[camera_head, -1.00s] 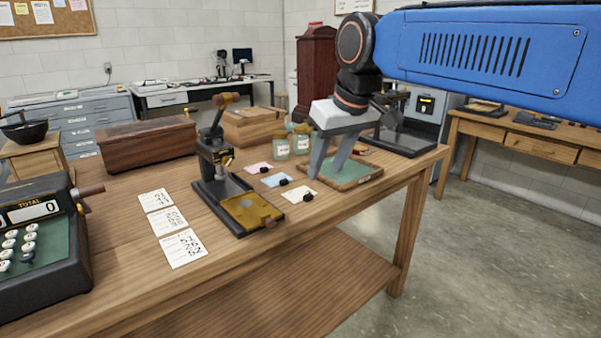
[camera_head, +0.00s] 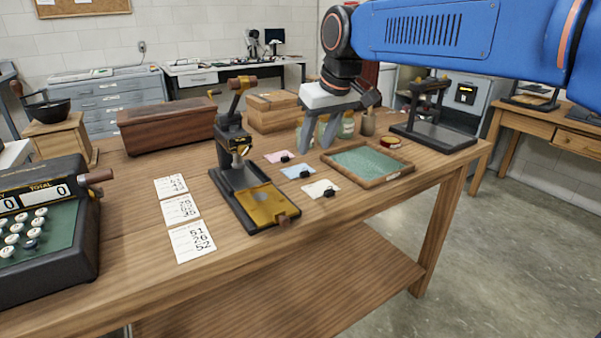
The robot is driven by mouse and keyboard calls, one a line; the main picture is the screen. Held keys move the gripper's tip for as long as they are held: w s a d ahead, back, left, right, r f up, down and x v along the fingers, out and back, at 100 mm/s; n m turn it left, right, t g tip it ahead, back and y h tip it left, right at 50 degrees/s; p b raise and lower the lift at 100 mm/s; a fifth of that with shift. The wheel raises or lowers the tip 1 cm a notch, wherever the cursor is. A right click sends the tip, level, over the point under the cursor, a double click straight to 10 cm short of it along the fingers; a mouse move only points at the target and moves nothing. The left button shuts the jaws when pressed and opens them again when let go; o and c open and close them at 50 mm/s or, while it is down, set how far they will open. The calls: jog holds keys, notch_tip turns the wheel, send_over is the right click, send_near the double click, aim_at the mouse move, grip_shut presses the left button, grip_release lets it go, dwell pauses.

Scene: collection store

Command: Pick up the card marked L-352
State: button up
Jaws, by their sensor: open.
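Three small cards with black clips lie in a row on the wooden table: a pink card (camera_head: 279,157), a blue card (camera_head: 297,172) and a white card (camera_head: 320,189). Any marking on them is too small to read, so I cannot tell which is L-352. My gripper (camera_head: 314,150) is open and points down, its fingers apart with nothing seen between them. It appears behind and right of the blue card, near the left back corner of the green-lined tray (camera_head: 407,172). Its exact height above the table is unclear.
A black press with a brass plate (camera_head: 265,205) stands left of the cards. Three number sheets (camera_head: 192,242) lie further left, beside a cash register (camera_head: 45,235). Jars (camera_head: 347,125) stand behind my gripper. The table's front strip is clear.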

aim_at(306, 172)
jog(key=shift+x, duration=4.55)
jog(key=shift+a+r, duration=0.1)
jog(key=shift+a, duration=0.1)
grip_shut()
